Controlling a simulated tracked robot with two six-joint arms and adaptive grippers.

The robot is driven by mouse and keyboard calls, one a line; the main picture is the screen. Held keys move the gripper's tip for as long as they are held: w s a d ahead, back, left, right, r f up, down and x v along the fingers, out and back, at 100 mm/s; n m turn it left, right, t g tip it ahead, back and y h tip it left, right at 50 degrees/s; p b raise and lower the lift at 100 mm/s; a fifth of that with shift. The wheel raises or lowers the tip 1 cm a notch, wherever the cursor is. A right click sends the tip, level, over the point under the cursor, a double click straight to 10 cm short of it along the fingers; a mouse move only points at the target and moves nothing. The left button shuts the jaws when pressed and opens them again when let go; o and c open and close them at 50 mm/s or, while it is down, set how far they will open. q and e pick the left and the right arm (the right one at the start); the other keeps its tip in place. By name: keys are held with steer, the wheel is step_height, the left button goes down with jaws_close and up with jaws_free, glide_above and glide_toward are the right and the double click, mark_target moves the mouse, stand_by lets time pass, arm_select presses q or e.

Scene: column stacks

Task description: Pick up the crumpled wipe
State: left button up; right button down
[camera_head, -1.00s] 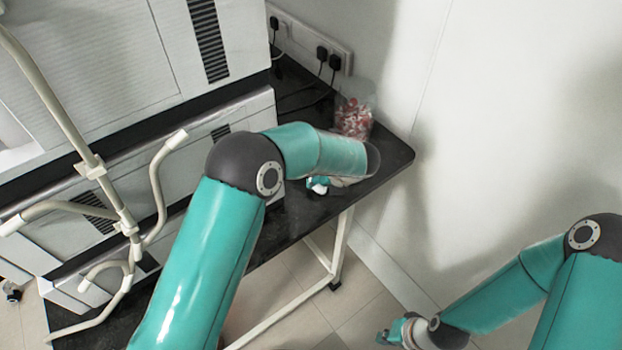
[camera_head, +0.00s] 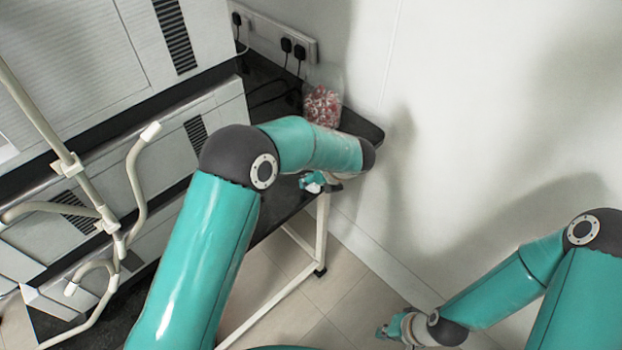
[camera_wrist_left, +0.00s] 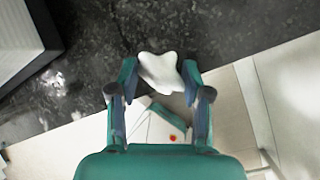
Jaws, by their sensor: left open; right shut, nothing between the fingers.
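The crumpled wipe (camera_wrist_left: 159,73) is white and shows in the left wrist view, at the front edge of the black bench top. My left gripper (camera_wrist_left: 158,82) is open, with one fingertip on each side of the wipe; I cannot tell if they touch it. In the head view my left gripper (camera_head: 313,183) is partly hidden under its own arm, by the bench edge. A small white patch there may be the wipe. My right gripper (camera_head: 383,332) is shut and empty, low in the head view, away from the bench.
A clear bag of red and white pieces (camera_head: 322,105) stands at the back of the bench (camera_head: 262,75), by the wall sockets (camera_head: 275,38). Large white machines (camera_head: 120,120) with cream tubes (camera_head: 135,190) fill the left. A pale table leg (camera_head: 321,235) stands below the bench edge.

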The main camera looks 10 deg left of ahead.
arm_select(q)
steer(key=o, duration=0.5)
steer(key=shift+s+a+f, duration=0.15)
steer(key=shift+s+f, duration=0.05)
steer(key=shift+f, duration=0.1)
steer(key=shift+o, duration=0.2)
steer(key=shift+w, duration=0.1)
steer(key=shift+r, duration=0.1)
steer(key=shift+r, duration=0.1)
steer(key=v, duration=1.1)
steer(key=shift+d+r, duration=0.2)
steer(key=shift+r, duration=0.1)
